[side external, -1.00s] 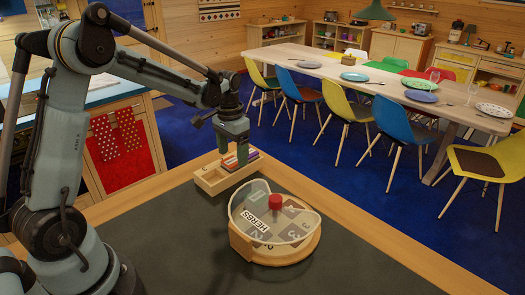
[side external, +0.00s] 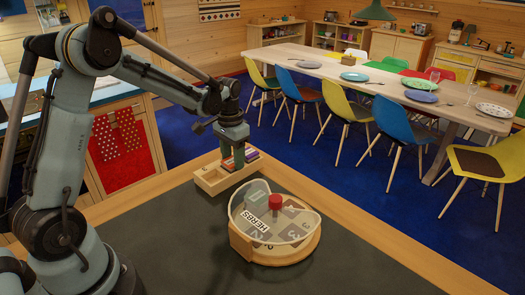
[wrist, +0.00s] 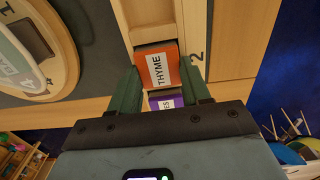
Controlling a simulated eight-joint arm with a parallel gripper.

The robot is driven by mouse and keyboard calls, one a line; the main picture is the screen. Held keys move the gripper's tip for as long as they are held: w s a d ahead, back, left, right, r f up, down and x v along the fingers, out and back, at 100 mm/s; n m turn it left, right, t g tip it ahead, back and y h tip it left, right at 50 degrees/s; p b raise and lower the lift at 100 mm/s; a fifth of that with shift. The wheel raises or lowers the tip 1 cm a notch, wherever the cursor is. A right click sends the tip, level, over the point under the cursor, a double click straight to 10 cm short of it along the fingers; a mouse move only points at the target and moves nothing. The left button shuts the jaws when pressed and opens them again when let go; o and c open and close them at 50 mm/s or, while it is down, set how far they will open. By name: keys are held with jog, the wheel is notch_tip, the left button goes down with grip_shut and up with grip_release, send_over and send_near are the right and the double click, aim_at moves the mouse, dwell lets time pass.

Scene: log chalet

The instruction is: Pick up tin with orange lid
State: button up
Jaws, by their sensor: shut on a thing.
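The tin with the orange lid (wrist: 154,76), labelled THYME, stands in the narrow wooden box (side external: 206,184). My gripper (wrist: 160,66) is shut on this tin, with one dark green finger on each side of it. A purple-lidded tin (wrist: 166,103) is beside it, nearer the wrist; its label is partly hidden. In the side view my gripper (side external: 233,164) points down into the box, and its fingers hide much of the tins there. The tin still sits at the level of the box.
A round wooden carousel (side external: 276,247) with a clear cover, red knob and HERBS label stands just right of the box. The dark worktop (side external: 180,250) in front is clear. A dining table with coloured chairs is further back.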

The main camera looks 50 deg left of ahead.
jog(key=shift+r, duration=0.5)
notch_tip(320, 180, up, 3)
jog(key=shift+r, duration=0.2)
jog(key=s+d+r, duration=0.3)
jog(key=d+r, duration=0.3)
jog(key=d, duration=0.5)
jog(key=w+d, duration=0.4)
jog(key=d, duration=0.6)
jog(key=shift+d+f, duration=0.15)
jog(key=shift+f, duration=4.55)
